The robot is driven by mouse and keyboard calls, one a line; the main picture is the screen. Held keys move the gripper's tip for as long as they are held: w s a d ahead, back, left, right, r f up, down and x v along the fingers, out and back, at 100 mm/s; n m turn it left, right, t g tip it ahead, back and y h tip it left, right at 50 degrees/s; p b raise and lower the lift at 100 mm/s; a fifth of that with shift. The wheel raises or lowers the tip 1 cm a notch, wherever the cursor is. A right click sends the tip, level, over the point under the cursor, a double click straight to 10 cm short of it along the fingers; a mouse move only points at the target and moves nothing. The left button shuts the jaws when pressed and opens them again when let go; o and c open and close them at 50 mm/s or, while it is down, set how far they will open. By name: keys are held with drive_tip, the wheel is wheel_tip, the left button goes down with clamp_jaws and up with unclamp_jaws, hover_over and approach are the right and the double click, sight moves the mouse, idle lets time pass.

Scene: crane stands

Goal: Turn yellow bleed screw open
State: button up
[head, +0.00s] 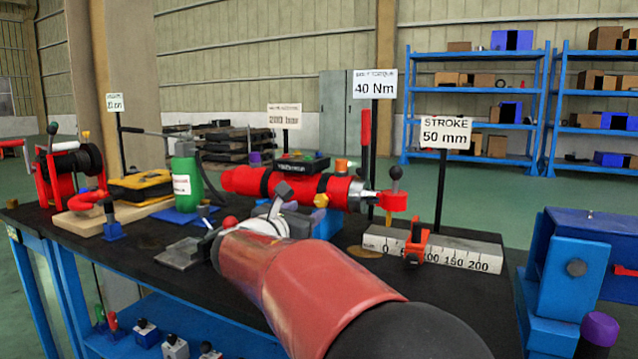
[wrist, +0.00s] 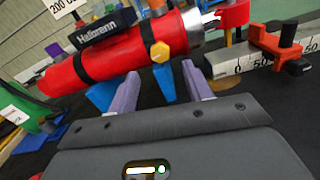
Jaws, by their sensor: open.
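The yellow bleed screw (wrist: 160,52) is a hex head on the side of the red cylinder (wrist: 115,55), near its metal end collar. In the head view the screw (head: 321,200) shows on the front of the cylinder (head: 255,183), just right of my gripper. My gripper (wrist: 160,70) is open and empty. In the wrist view its two purple-grey fingers point at the cylinder, one on each side of the screw's line, with the screw just beyond the tips. I see no contact. In the head view my arm hides much of the gripper.
Blue supports (wrist: 164,82) hold the cylinder from below. A stroke scale (head: 455,252) with an orange clamp (head: 416,243) stands at the right. A green bottle (head: 187,178) and a yellow case (head: 140,186) stand at the left. Sign posts rise behind on the black bench (head: 150,258).

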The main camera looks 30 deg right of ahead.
sight(319, 203)
drive_tip(key=shift+n, duration=0.3)
drive_tip(key=p+x, duration=0.1)
drive_tip(key=x, duration=0.7)
drive_tip(key=shift+s, duration=0.1)
drive_tip(key=c, duration=1)
drive_tip(key=shift+r+n+p, duration=0.1)
drive_tip(key=shift+n+p, duration=0.4)
drive_tip(key=shift+n, duration=0.3)
drive_tip(key=o, duration=1)
drive_tip(key=shift+a, duration=0.1)
